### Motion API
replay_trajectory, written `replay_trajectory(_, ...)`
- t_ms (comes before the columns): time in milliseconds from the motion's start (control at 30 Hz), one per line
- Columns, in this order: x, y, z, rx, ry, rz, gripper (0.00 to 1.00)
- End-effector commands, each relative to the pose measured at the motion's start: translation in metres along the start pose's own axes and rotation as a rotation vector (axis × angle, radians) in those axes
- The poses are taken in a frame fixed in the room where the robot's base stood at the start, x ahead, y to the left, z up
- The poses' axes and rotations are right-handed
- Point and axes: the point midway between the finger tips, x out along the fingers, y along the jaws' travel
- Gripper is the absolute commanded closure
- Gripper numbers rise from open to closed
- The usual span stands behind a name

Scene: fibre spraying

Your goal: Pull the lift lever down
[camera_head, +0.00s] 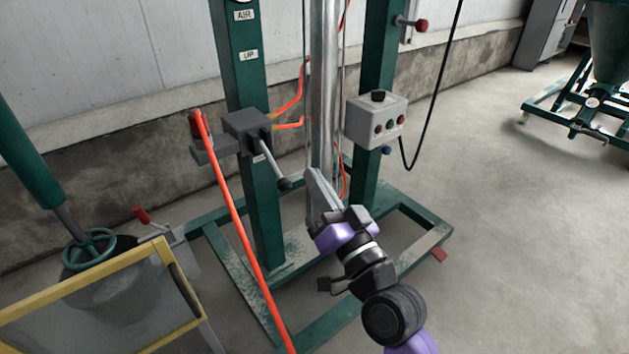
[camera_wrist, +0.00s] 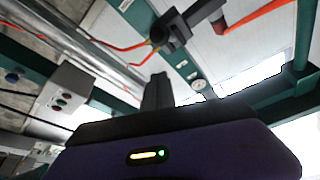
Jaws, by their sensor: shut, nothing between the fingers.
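In the wrist view the shut fingers (camera_wrist: 158,92) point toward the valve block (camera_wrist: 172,32). I cannot make out the lever clearly there, and the depth between fingers and knob is hard to judge.
A grey control box (camera_head: 376,121) with buttons is on the right post. A silver column (camera_head: 323,90) stands between the posts. Orange hoses (camera_head: 240,225) run from the valve area. A yellow-framed panel (camera_head: 100,300) is lower left. Open concrete floor lies to the right.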

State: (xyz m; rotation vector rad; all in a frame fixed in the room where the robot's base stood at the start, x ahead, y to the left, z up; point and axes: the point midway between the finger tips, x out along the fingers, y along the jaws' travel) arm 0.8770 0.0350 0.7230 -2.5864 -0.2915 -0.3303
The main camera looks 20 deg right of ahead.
Motion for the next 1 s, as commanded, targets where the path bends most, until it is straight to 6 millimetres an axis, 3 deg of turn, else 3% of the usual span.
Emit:
replay_trajectory(100, -0.023, 0.008, 0.018, 0.000, -0.002, 0.001, 1.00)
replay_trajectory(400, -0.063, 0.018, 0.038, 0.000, 0.004, 0.000, 1.00)
replay_trajectory(1000, -0.072, 0.019, 0.039, -0.001, 0.007, 0.001, 1.00)
